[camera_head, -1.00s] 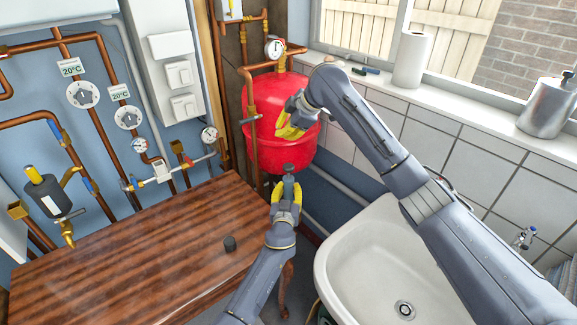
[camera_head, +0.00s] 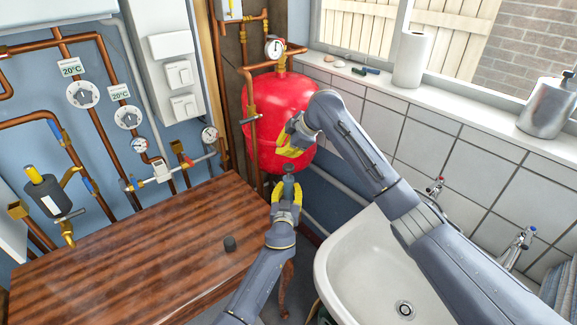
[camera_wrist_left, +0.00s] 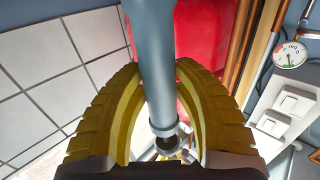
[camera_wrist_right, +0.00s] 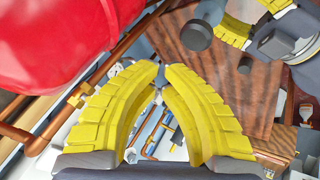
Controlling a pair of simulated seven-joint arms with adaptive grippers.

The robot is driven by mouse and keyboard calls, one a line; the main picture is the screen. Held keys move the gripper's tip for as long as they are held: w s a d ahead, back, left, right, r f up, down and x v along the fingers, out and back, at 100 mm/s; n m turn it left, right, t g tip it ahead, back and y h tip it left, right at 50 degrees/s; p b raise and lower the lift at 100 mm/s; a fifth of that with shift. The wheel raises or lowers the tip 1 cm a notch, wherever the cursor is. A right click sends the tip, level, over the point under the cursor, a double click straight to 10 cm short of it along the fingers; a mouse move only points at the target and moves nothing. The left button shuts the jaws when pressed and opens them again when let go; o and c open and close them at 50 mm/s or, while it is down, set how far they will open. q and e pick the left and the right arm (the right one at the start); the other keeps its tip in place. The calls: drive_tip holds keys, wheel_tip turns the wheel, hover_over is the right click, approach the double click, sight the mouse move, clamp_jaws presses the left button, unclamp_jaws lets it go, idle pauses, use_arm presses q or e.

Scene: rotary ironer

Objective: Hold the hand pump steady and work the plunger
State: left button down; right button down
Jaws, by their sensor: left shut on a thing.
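The hand pump (camera_head: 288,170) stands upright in front of the red tank, its dark top showing above my left gripper (camera_head: 287,190). My left gripper is shut on the pump's grey-blue barrel (camera_wrist_left: 155,55), which runs between the yellow fingers in the left wrist view. My right gripper (camera_head: 281,152) hangs just above the pump's top, apart from it. In the right wrist view my right gripper (camera_wrist_right: 161,72) has its fingertips close together with nothing held, and the pump's dark round top (camera_wrist_right: 195,36) lies beyond the tips. The pump's lower part is hidden in the head view.
The red tank (camera_head: 280,105) is close behind both grippers. A wooden table (camera_head: 130,250) with a small black cylinder (camera_head: 229,243) lies left. A white sink (camera_head: 350,265) with taps is right. Copper pipes (camera_head: 105,100) line the left wall.

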sight(285, 164)
drive_tip(key=shift+f, duration=1.2)
drive_tip(key=shift+f, duration=2.2)
idle(2.7)
drive_tip(key=shift+w+r, duration=0.1)
drive_tip(key=shift+r, duration=2.1)
drive_tip(key=shift+r, duration=0.15)
